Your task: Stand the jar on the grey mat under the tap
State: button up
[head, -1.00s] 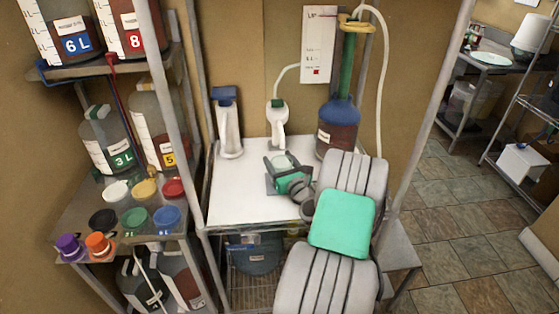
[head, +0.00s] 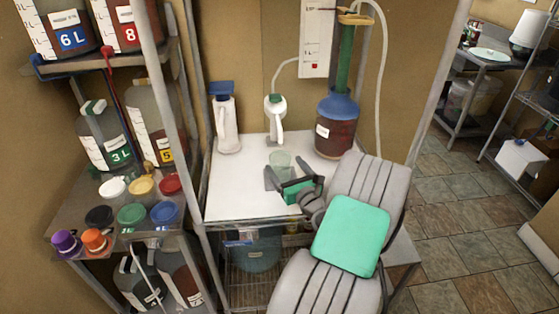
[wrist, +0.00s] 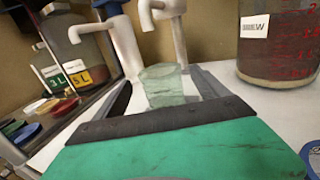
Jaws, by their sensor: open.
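The jar (head: 280,160) is a small, clear, greenish glass. It stands upright on the grey mat (head: 270,182), most of which is hidden by the jar and my gripper. My gripper (head: 288,181) is open on the near right side of the jar. I see no finger pressed on the glass.
A second white tap with a blue top (head: 227,120) stands left on the white table (head: 235,185). A big bottle of dark brew (head: 335,130) stands at the back right. Coloured lids (head: 132,214) cover the left shelf. The table's left part is clear.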

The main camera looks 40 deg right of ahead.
jog(key=v, duration=0.5)
jog(key=shift+s, duration=0.2)
